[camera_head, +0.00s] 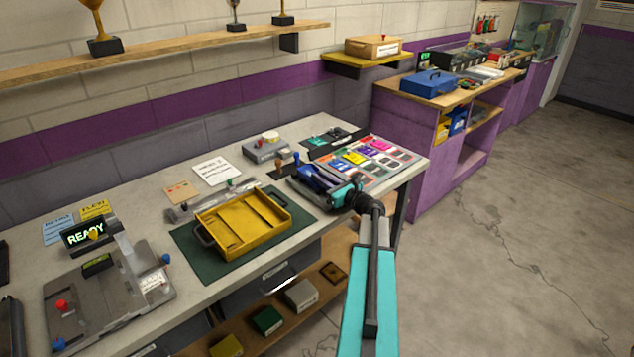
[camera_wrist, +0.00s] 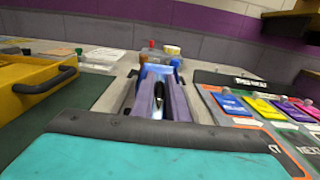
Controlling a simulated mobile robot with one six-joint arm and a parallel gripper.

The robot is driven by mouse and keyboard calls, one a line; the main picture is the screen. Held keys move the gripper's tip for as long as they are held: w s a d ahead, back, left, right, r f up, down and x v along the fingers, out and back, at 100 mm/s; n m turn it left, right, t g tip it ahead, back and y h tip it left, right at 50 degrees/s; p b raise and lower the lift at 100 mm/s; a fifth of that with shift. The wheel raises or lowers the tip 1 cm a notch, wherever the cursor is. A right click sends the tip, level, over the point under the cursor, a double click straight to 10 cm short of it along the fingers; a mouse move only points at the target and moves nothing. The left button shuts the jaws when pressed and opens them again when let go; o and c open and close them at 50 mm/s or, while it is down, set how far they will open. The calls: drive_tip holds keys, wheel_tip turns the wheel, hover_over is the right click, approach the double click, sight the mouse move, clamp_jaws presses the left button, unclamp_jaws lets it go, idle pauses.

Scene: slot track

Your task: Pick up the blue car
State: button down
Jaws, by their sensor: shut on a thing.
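The blue car (camera_head: 314,178) is at the tip of my gripper (camera_head: 328,184), over the right part of the grey workbench. My gripper is shut on it. In the wrist view, the blue car (camera_wrist: 157,71) shows between and beyond the two purple-grey fingers (camera_wrist: 161,100). Most of the car is hidden by the fingers and the teal wrist. I cannot tell whether it touches the surface below.
A yellow tray (camera_head: 243,222) on a green mat lies left of my gripper. A board of coloured cards (camera_head: 372,160) lies to the right. A grey box (camera_head: 265,150) stands behind. A READY sign (camera_head: 84,234) stands at the left. Open floor lies right of the bench.

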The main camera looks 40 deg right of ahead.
drive_tip(key=shift+r, duration=0.15)
drive_tip(key=shift+r+b, duration=0.35)
drive_tip(key=shift+r, duration=0.3)
drive_tip(key=shift+r+b, duration=0.3)
drive_tip(key=shift+r, duration=0.6)
drive_tip(key=s+a+r+p, duration=0.2)
drive_tip(key=s+a+p, duration=0.1)
drive_tip(key=s+a, duration=0.6)
drive_tip(key=shift+s, duration=0.6)
drive_tip(key=s+p, duration=0.1)
drive_tip(key=p, duration=0.4)
drive_tip(key=shift+a, duration=0.35)
drive_tip(key=p, duration=0.2)
drive_tip(key=shift+s+a+p, duration=0.2)
drive_tip(key=shift+a+p, duration=0.05)
drive_tip(key=shift+p, duration=0.1)
